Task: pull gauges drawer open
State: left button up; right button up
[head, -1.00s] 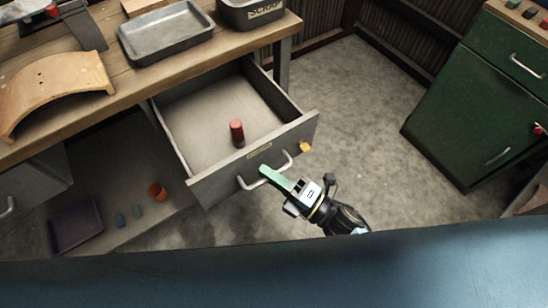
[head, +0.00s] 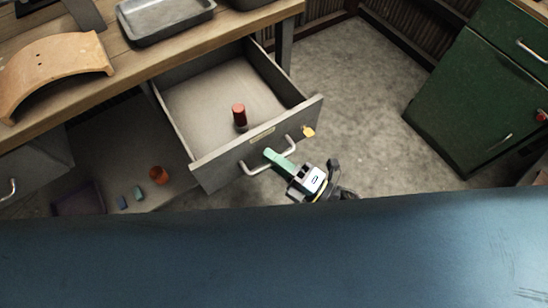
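The grey drawer (head: 208,178) under the wooden bench stands well open, with its inside showing. A small label plate sits on its front, too small to read. A red cylinder (head: 239,113) stands upright inside on the drawer floor. The pale bar handle (head: 251,171) is on the drawer front. My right gripper (head: 272,156) is at the handle; its green fingers lie together across the middle of the bar and look closed on it. The far finger is mostly hidden. My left gripper is not in view.
The bench (head: 140,65) carries a grey tray (head: 165,20) and a curved wooden piece (head: 55,65). An orange cup (head: 159,175) sits low at left. A green cabinet (head: 465,110) stands right; the floor between is clear.

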jog(key=v, duration=1.3)
jog(key=shift+d, duration=0.15)
jog(key=shift+f, duration=0.1)
jog(key=s+d+f+m+g+h, duration=0.1)
jog(key=d+f+m+h, duration=0.35)
jog(key=f, duration=0.35)
jog(key=d+f+m+g+h, duration=0.1)
jog(key=d+f+m+h, duration=0.4)
jog(key=f, duration=0.4)
jog(key=s+d+f+m+g+h, duration=0.1)
jog(key=d+f+m+h, duration=0.2)
jog(key=f+m, duration=0.45)
jog(key=s+d+f+m+g+h, duration=0.1)
jog(key=s+d+f+m+g, duration=0.1)
jog(key=s, duration=0.4)
jog(key=s+d+f+m+g+h, duration=0.2)
jog(key=s+f+m+g, duration=0.1)
jog(key=s+f, duration=0.3)
jog(key=s+d+f+m+g+h, duration=0.1)
jog(key=s+d+f+m+g, duration=0.1)
jog(key=s, duration=0.5)
notch_tip(320, 180, down, 2)
jog(key=m+g, duration=0.1)
jog(key=m, duration=0.1)
jog(key=shift+f+m, duration=0.2)
jog(key=shift+m, duration=0.1)
